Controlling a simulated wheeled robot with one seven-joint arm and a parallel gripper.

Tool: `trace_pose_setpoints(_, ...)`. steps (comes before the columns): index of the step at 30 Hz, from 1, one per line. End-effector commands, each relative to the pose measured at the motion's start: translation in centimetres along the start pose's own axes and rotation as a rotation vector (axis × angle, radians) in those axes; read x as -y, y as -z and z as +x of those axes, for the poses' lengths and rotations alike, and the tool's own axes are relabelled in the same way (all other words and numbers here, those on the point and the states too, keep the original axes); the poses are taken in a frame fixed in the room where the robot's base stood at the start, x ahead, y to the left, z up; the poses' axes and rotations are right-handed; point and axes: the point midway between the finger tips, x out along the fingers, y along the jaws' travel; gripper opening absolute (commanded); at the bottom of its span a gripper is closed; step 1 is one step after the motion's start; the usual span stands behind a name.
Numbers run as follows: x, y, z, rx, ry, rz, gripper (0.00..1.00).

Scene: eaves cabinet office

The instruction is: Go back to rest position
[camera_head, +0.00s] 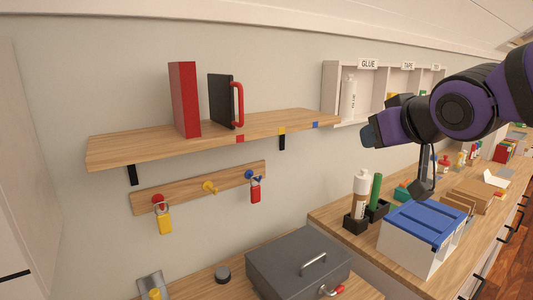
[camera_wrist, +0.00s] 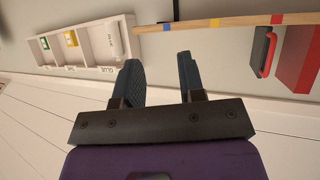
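My gripper (camera_head: 369,135) is at the end of my purple and black arm, raised in front of the wall to the right of the wooden shelf (camera_head: 112,151). In the wrist view my gripper (camera_wrist: 162,75) shows two dark fingers standing apart with nothing between them. The wrist view looks past the fingers toward the wall, with the shelf edge (camera_wrist: 232,21) at the upper right and the labelled cubby (camera_wrist: 88,73) at the upper left. Both look upside down there.
A red book (camera_head: 185,100) and a black binder with a red handle (camera_head: 221,100) stand on the shelf. Below hang padlocks on a peg rail (camera_head: 183,198). A grey box (camera_head: 290,265) and a blue-lidded white box (camera_head: 420,230) stand on the counters. The cubby (camera_head: 329,90) is behind my arm.

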Motion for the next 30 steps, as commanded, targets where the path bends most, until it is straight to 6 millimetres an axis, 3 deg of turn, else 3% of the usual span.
trace_pose_setpoints(3,-3.1,-3.6,-3.5,0.155,-0.089,0.055,0.36)
trace_pose_setpoints(6,-4.6,-6.9,-6.5,0.292,-0.132,0.106,0.36)
trace_pose_setpoints(10,-5.3,-10.7,-10.1,0.449,-0.149,0.168,0.36)
trace_pose_setpoints(15,-5.0,-13.7,-13.3,0.579,-0.136,0.22,0.36)
trace_pose_setpoints(20,-4.8,-14.7,-14.2,0.622,-0.127,0.236,0.36)
trace_pose_setpoints(30,-4.8,-14.7,-14.2,0.624,-0.126,0.236,0.36)
